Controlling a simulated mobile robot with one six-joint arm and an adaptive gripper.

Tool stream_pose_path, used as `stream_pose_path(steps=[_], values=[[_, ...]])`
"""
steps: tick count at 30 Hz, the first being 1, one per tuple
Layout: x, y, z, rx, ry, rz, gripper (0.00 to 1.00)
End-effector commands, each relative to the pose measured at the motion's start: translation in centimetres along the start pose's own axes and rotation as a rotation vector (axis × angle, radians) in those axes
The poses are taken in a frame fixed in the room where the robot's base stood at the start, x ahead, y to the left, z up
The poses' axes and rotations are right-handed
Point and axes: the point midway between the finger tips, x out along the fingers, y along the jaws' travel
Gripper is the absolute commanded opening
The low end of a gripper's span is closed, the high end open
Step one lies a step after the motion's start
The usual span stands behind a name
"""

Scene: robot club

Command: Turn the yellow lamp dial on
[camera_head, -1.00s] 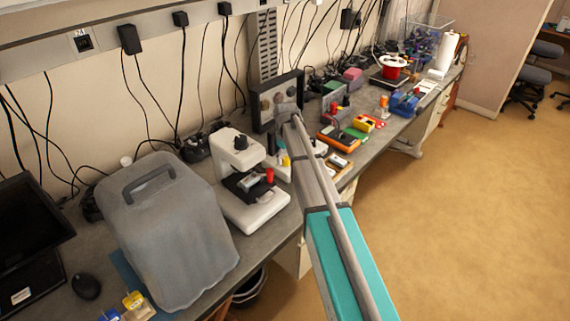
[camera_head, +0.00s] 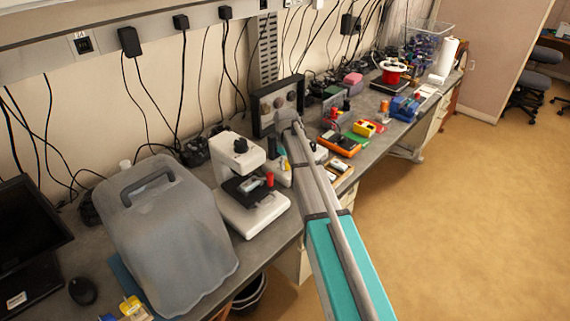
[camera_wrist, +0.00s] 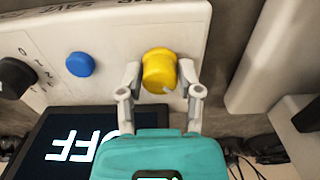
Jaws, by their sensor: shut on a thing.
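The yellow lamp dial (camera_wrist: 159,70) is a round knob on a pale panel (camera_wrist: 120,40) in the wrist view. My gripper (camera_wrist: 160,76) has one finger on each side of it and is shut on it. A dark screen (camera_wrist: 75,140) beside the panel shows the word OFF, upside down in this view. In the head view my arm reaches over the bench and hides my fingertips. I cannot make out the dial there.
On the panel are a blue button (camera_wrist: 80,64) and a black knob (camera_wrist: 14,77). In the head view, a white microscope (camera_head: 262,218) and a grey cover (camera_head: 170,230) stand left of my arm. A dark box with round discs (camera_head: 290,80) stands behind it. Open floor lies right.

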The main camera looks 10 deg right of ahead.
Motion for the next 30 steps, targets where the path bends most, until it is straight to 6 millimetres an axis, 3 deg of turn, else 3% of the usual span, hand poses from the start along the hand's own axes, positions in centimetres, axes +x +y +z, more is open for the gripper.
stream_pose_path(steps=[3,16,30], values=[[0.01,-0.77,-0.47,-0.003,-0.001,-0.002,0.0],[0.03,-0.14,0.1,0.069,0.0,-0.006,0.0],[0.05,-0.16,0.19,0.413,-0.003,-0.006,0.0]])
